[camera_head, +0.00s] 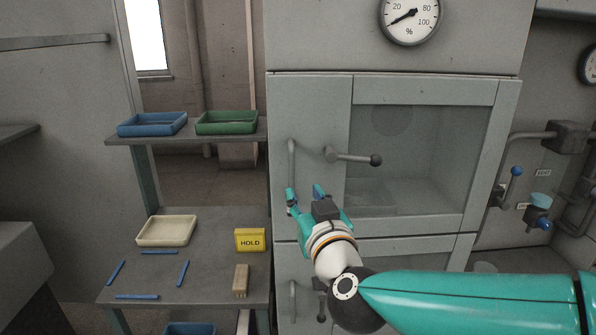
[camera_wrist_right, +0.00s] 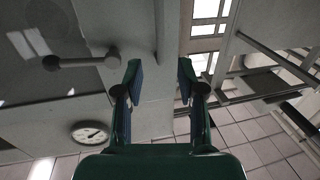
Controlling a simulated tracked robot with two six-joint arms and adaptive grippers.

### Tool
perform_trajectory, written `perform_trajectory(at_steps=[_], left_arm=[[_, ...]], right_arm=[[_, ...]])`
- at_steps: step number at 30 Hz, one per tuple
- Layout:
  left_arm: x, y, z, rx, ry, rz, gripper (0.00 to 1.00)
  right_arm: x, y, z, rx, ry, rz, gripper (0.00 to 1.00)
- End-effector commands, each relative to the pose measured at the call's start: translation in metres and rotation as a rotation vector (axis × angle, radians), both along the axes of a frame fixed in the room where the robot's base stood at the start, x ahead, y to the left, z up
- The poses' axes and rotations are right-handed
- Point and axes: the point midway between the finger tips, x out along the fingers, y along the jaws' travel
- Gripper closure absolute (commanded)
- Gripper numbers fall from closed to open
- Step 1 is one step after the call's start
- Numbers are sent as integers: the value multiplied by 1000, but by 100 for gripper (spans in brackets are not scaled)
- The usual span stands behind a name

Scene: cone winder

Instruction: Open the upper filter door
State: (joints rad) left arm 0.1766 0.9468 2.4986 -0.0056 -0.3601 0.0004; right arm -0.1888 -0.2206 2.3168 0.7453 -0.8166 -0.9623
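The upper filter door (camera_head: 311,100) is a grey panel with a large window (camera_head: 415,150) and appears shut. A slim vertical handle (camera_head: 291,162) is near its left edge. A lever with a dark ball knob (camera_head: 355,158) points right; it also shows in the wrist view (camera_wrist_right: 82,61). My right gripper (camera_head: 305,191) is open in front of the door, just below the lever. Its left finger overlaps the handle's lower end in the head view; contact cannot be told. In the wrist view its fingertips (camera_wrist_right: 160,72) are apart with nothing clearly between them. My left gripper is out of view.
A lower door (camera_head: 395,252) with its own handle is beneath. A gauge (camera_head: 409,18) is above. At left, shelves hold a blue tray (camera_head: 152,124), a green tray (camera_head: 226,122), a cream tray (camera_head: 167,231) and a yellow HOLD block (camera_head: 250,240). Pipes with valves (camera_head: 538,218) are at right.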

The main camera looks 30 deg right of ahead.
Motion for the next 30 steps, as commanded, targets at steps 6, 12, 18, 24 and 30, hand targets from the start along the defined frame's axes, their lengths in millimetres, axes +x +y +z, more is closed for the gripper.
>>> perform_trajectory(at_steps=[6,12,18,24,30], left_arm=[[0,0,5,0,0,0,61],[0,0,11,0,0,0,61],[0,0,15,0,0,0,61],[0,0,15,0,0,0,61],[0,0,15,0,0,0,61]], right_arm=[[47,-18,0,0,4,-3,61],[81,-31,-1,0,4,-1,61],[100,-37,0,0,3,1,61],[104,-39,0,2,2,0,61],[103,-39,0,2,2,0,66]])
